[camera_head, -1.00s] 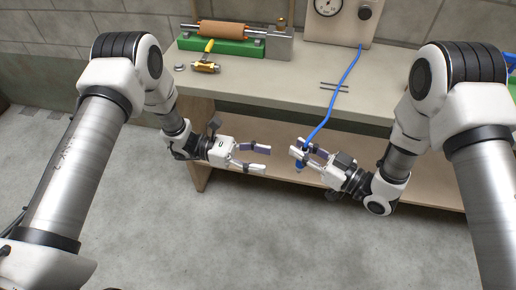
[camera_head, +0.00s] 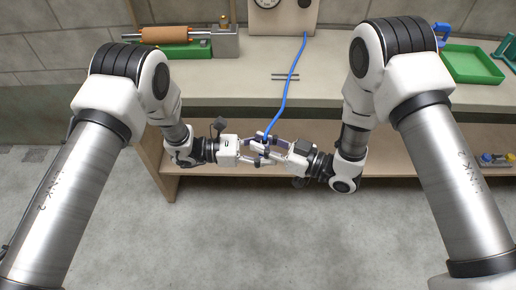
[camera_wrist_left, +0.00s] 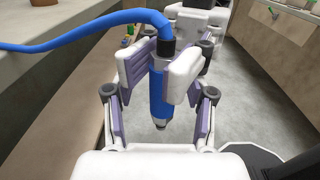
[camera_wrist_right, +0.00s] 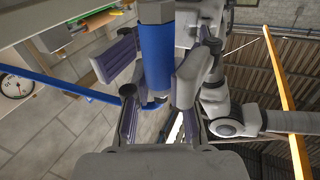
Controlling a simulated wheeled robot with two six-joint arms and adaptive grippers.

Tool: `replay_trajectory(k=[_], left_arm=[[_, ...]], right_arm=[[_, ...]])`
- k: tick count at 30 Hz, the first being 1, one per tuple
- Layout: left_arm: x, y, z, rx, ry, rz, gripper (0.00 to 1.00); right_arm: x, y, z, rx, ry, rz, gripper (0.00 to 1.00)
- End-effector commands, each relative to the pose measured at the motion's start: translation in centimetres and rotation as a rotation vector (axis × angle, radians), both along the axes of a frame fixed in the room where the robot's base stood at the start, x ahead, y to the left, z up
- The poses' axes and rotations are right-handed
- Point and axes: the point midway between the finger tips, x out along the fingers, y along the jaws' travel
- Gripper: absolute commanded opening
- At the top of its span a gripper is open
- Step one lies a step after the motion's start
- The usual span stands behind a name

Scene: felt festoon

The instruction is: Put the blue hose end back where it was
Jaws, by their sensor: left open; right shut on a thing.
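The blue hose (camera_head: 290,90) runs from the gauge panel (camera_head: 283,20) across the bench and down over its front edge. Its end, a blue cylinder with a dark collar and metal tip (camera_wrist_left: 158,93), also shows in the right wrist view (camera_wrist_right: 157,58). My right gripper (camera_head: 268,143) is shut on the hose end in front of the bench. My left gripper (camera_head: 258,152) faces it, open, with its fingers on either side of the hose end. In the head view the fingers of both grippers overlap and mostly hide the hose end.
A green-based roller device (camera_head: 180,50) stands at the back left. A green tray (camera_head: 472,65) is at the right. A shelf (camera_head: 215,182) runs below the bench, behind my grippers.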

Motion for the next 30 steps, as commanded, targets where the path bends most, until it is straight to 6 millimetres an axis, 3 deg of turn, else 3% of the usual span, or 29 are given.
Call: replay_trajectory(k=[3,8,11,12,14,15,25,30], left_arm=[[0.0,0.0,0.0,0.000,0.000,0.000,0.54],[0.0,0.0,0.0,0.000,0.000,-0.001,0.00],[0.0,0.0,0.0,0.001,0.000,0.000,0.00],[0.1,0.0,0.0,0.001,-0.001,0.001,0.00],[0.1,0.1,0.0,0.000,-0.001,0.001,0.00],[0.1,0.1,0.0,0.000,-0.001,0.001,0.00],[0.0,0.1,0.0,0.000,0.000,0.000,0.00],[0.0,0.1,0.0,0.000,0.000,-0.001,0.00]], right_arm=[[0.0,0.0,0.0,0.000,0.000,0.000,0.00],[0.0,0.0,0.0,0.000,0.000,0.001,0.00],[0.0,0.0,0.0,0.001,0.001,0.002,0.00],[-0.1,0.0,0.0,0.001,0.001,0.002,0.26],[-0.1,0.0,0.0,0.001,0.001,0.002,0.48],[-0.1,0.0,0.0,0.001,0.001,0.002,0.52],[-0.1,-0.3,0.0,0.000,0.001,-0.001,0.52],[-1.3,-2.9,0.0,0.003,0.004,-0.005,0.52]])
